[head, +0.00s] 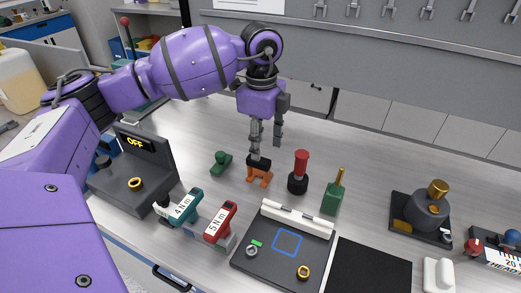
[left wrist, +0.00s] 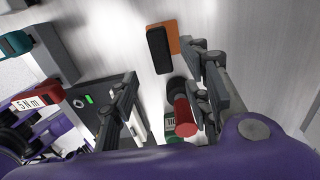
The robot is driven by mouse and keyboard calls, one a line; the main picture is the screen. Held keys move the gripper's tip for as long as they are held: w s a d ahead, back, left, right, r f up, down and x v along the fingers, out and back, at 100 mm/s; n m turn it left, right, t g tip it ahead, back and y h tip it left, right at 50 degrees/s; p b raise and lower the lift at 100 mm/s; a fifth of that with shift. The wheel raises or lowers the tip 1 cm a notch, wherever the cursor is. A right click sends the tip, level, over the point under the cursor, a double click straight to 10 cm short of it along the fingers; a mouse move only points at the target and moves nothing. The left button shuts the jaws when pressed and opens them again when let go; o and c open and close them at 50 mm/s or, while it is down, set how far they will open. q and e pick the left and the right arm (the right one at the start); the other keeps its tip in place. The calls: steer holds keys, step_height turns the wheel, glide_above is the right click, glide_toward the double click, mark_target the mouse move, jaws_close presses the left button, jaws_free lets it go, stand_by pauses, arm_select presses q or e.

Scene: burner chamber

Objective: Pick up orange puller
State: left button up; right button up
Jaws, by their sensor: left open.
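The orange puller (head: 261,179), with orange legs and a black top, stands on the bench in the middle of the head view. In the left wrist view its black top (left wrist: 158,50) and an orange side show ahead of the fingers. My left gripper (head: 267,147) points down just above and behind the puller in the head view, and one finger overlaps its top there. I cannot tell whether a finger touches the puller. My right gripper is not in view.
A red-topped black tool (head: 299,172) and a green block (head: 333,194) stand close right of the puller. A small green piece (head: 221,163) lies left. Torque drivers (head: 220,222) and a dark tray (head: 262,262) are in front. The bench behind is clear.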

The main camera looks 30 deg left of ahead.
mark_target(260, 168)
arm_select(q)
steer(key=shift+w+a, duration=0.25)
steer(key=shift+w, duration=0.05)
steer(key=shift+f, duration=0.2)
steer(key=shift+s+f, duration=0.25)
steer(key=shift+f, duration=1)
steer(key=f, duration=0.3)
steer(key=shift+a+f+p, duration=0.3)
steer(key=shift+f, duration=0.45)
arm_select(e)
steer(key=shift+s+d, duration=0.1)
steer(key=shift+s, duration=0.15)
arm_select(q)
steer(key=shift+c, duration=0.2)
steer(key=shift+w, duration=0.1)
jaws_close()
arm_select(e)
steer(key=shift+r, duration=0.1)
